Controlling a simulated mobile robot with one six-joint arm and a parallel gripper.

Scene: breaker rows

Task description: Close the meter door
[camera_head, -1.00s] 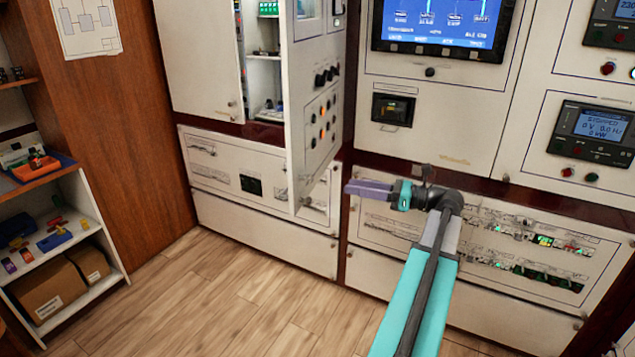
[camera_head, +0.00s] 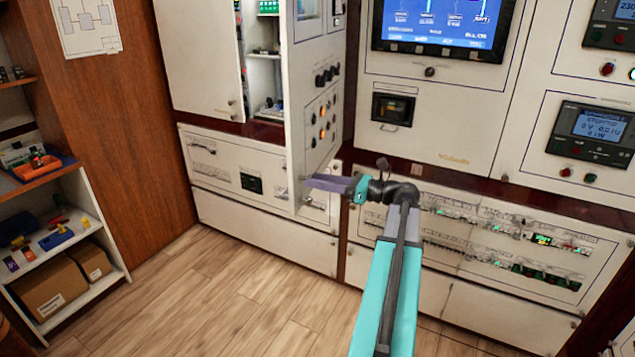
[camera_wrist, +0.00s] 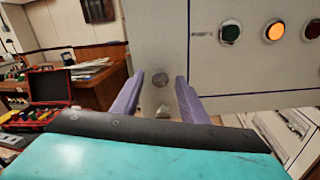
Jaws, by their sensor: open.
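The meter door (camera_head: 318,110) is a tall cream panel with knobs and lit buttons, and it stands swung open from the cabinet. My gripper (camera_head: 312,183) is at the door's lower part, reaching in from the right. The door also fills the upper right of the wrist view (camera_wrist: 225,75), with a green and an orange button.
The open cabinet (camera_head: 264,75) shows shelves with small parts left of the door. A screen panel (camera_head: 440,25) is on the right. A shelf unit (camera_head: 62,240) with boxes stands at the left. The wooden floor (camera_head: 200,290) in front is clear.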

